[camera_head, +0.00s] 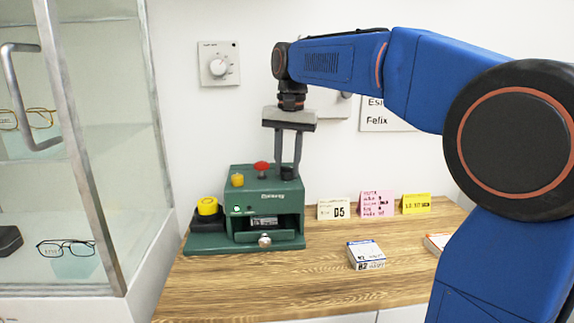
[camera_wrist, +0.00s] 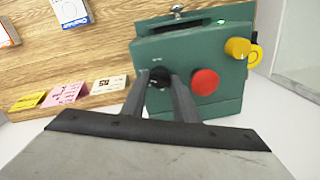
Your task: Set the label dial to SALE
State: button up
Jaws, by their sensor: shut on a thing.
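A green label machine (camera_head: 262,204) stands on the wooden counter against the wall. A black dial (camera_head: 288,173) sits at the right of its top. My gripper (camera_head: 286,168) reaches down from above with its two fingers shut on this dial. The wrist view shows the fingertips (camera_wrist: 160,77) on either side of the black dial (camera_wrist: 158,82). The dial's markings are too small or hidden to read, so its setting cannot be told. A red button (camera_head: 261,167) and a yellow knob (camera_head: 237,180) are beside it. A label (camera_head: 264,221) shows in the machine's front opening.
A yellow-topped part (camera_head: 207,206) is at the machine's left. Small cards (camera_head: 334,209) stand to its right, with a white-blue box (camera_head: 366,254) in front. A glass cabinet (camera_head: 80,150) with eyeglasses is at left. A wall panel with a knob (camera_head: 218,67) hangs above.

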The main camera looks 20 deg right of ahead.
jog(key=shift+d+m, duration=0.1)
jog(key=shift+m, duration=0.3)
jog(key=o, duration=1)
jog(key=shift+r, duration=0.1)
notch_tip(320, 180, up, 17)
jog(key=shift+s+d, duration=0.3)
jog(key=shift+d, duration=0.1)
jog(key=shift+r, duration=0.1)
